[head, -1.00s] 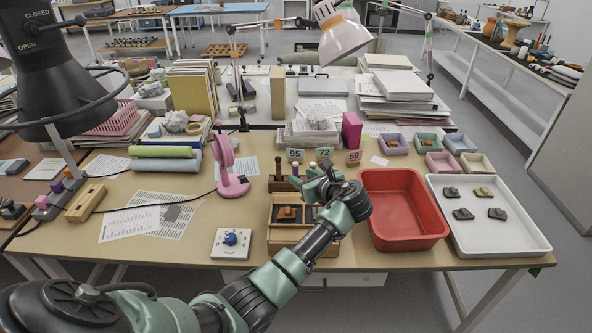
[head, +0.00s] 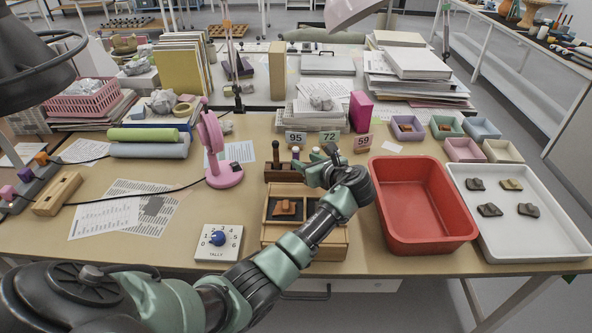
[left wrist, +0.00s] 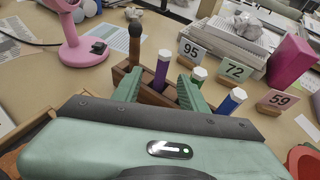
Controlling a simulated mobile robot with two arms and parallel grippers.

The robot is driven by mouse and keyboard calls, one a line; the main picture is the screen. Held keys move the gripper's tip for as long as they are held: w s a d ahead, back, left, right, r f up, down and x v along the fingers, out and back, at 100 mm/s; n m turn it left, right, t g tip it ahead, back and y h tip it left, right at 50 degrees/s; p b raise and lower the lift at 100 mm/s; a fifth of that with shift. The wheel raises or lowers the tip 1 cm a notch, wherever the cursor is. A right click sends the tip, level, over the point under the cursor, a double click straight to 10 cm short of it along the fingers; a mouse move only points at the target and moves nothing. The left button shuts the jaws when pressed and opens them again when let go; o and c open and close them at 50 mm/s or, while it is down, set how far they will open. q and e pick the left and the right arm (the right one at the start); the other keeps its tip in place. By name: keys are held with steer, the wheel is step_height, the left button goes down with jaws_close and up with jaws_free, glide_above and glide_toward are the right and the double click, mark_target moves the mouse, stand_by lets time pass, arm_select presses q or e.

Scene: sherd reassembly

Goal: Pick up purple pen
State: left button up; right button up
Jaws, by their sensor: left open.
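The purple pen (left wrist: 162,68) stands upright, with a pale cap, in a wooden holder (left wrist: 155,95). The holder (head: 276,172) also shows in the head view, behind the wooden tray. My left gripper (left wrist: 160,82) is open. In the left wrist view its two green fingers appear on either side of the purple pen, and I cannot tell whether they touch it. In the head view my left gripper (head: 322,162) is at the right part of the holder and hides some of it. My right gripper is in neither view.
A dark brush (left wrist: 134,45), a green pen (left wrist: 195,78) and a blue pen (left wrist: 231,101) share the holder. Number cards, such as the 72 card (left wrist: 234,68), stand behind. A red bin (head: 470,225) and a white tray (head: 560,240) are at right, a pink lamp (head: 222,174) at left.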

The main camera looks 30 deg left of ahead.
arm_select(q)
steer(key=x, duration=0.2)
steer(key=b+x, duration=0.1)
steer(key=x, duration=0.2)
steer(key=f+x, duration=0.1)
steer(key=x, duration=0.2)
steer(key=shift+w+d+f, duration=0.1)
steer(key=shift+w+f, duration=0.05)
steer(key=shift+w, duration=0.05)
jaws_close()
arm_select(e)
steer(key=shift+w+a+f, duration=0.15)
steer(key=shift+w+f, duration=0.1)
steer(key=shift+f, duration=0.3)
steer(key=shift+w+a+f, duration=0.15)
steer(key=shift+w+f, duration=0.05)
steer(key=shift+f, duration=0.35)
